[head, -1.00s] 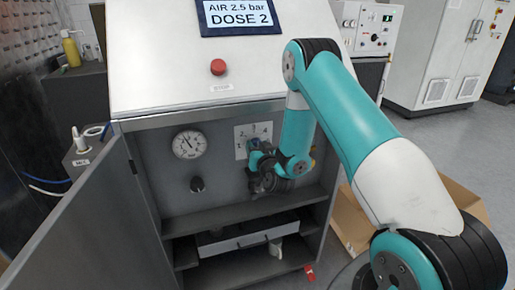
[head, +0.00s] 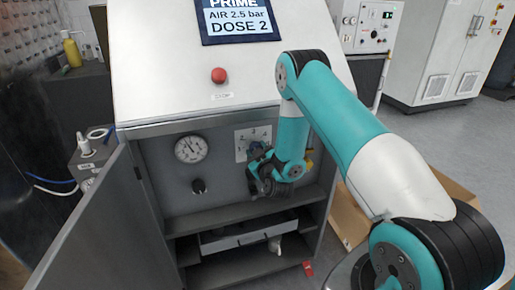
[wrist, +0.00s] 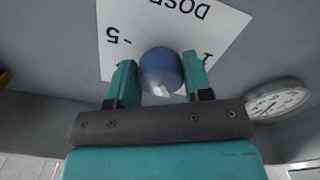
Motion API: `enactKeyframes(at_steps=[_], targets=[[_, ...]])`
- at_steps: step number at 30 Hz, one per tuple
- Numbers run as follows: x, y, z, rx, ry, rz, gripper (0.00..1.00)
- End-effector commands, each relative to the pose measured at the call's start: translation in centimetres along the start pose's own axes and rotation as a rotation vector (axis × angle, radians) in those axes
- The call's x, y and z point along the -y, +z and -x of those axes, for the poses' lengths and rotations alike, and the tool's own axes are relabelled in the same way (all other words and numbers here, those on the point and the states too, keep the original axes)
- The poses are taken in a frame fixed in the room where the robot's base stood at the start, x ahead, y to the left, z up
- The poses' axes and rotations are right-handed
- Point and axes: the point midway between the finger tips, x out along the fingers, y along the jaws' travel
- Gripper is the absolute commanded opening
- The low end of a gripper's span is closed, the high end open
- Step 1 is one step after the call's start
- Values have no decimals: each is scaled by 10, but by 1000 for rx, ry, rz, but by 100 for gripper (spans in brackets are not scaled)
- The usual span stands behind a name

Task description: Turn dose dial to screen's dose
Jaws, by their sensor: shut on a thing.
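The screen (head: 238,18) on the sloped top reads PRIME, AIR 2.5 bar, DOSE 2. The dose dial is a blue round knob (wrist: 160,68) on a white plate (wrist: 180,20) with printed figures, upside down in the wrist view. A 5 and a partly covered 1 show on it. The knob's white mark lies at its lower edge in that view. My gripper (wrist: 159,82) is shut on the knob, one finger at each side. In the head view the gripper and wrist hide the knob and part of the plate (head: 241,140).
A pressure gauge (head: 190,149) and a black knob (head: 199,187) sit left of the plate. A red stop button (head: 218,75) is above. The open cabinet door (head: 85,225) stands at left; a shelf edge (head: 240,208) runs below my gripper.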

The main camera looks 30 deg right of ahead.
Motion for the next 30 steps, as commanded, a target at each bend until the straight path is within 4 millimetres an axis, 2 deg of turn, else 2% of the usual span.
enactKeyframes(at_steps=[12,28,29,30], targets=[[0,0,1,1,0,189,22],[0,1,1,1,-1,214,22],[0,1,1,2,-1,214,48],[0,1,1,1,-1,214,57]])
